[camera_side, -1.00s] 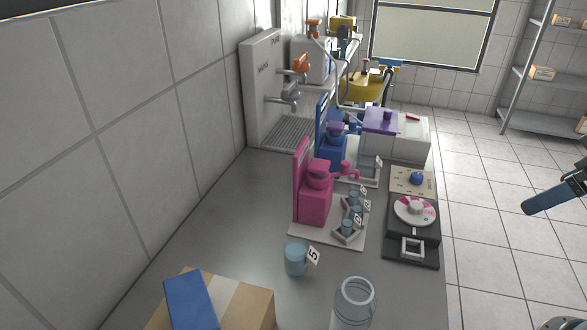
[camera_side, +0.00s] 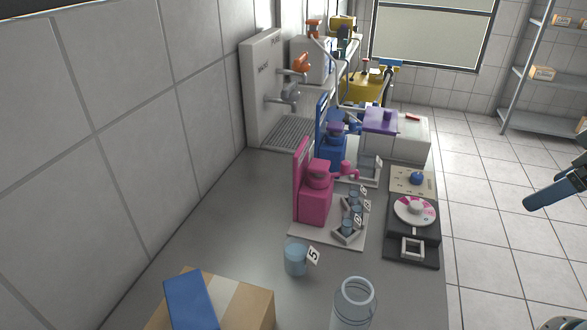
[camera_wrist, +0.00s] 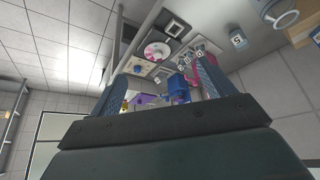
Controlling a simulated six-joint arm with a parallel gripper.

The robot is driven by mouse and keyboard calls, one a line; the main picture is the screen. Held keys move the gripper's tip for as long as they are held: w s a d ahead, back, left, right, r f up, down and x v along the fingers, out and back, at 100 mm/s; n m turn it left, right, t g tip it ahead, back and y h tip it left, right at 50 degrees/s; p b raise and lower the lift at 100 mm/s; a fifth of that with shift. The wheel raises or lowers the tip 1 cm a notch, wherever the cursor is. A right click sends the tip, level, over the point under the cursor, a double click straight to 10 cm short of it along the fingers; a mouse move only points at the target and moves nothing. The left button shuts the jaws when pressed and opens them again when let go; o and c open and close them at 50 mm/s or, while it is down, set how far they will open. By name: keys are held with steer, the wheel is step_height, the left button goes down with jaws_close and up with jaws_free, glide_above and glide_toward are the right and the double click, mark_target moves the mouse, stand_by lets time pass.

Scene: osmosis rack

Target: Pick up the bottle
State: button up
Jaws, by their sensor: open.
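A clear, open-topped bottle (camera_side: 354,306) stands upright at the near end of the grey bench in the side view, its lower part cut off by the frame. Part of a clear round vessel shows at the top right of the wrist view; I cannot tell whether it is the bottle. My gripper (camera_side: 535,200) shows only in part at the right edge of the side view, over the floor and well apart from the bottle. In the wrist view my gripper (camera_wrist: 166,75) is open, with two blue fingers spread and nothing held between them.
A small beaker (camera_side: 296,258) with a tag marked 5 stands left of the bottle. A cardboard box (camera_side: 245,300) with a blue item on it is at the near left. A pink device (camera_side: 315,200), small cups and a black instrument (camera_side: 411,228) stand behind.

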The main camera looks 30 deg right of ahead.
steer(key=n+g, duration=0.6)
steer(key=n, duration=1.1)
glide_above(360, 285)
step_height(360, 285, down, 2)
steer(key=shift+f, duration=4.5)
steer(key=shift+f, duration=0.1)
steer(key=shift+w+f, duration=0.15)
steer(key=shift+f, duration=2.35)
steer(key=shift+c, duration=0.4)
steer(key=c, duration=1.2)
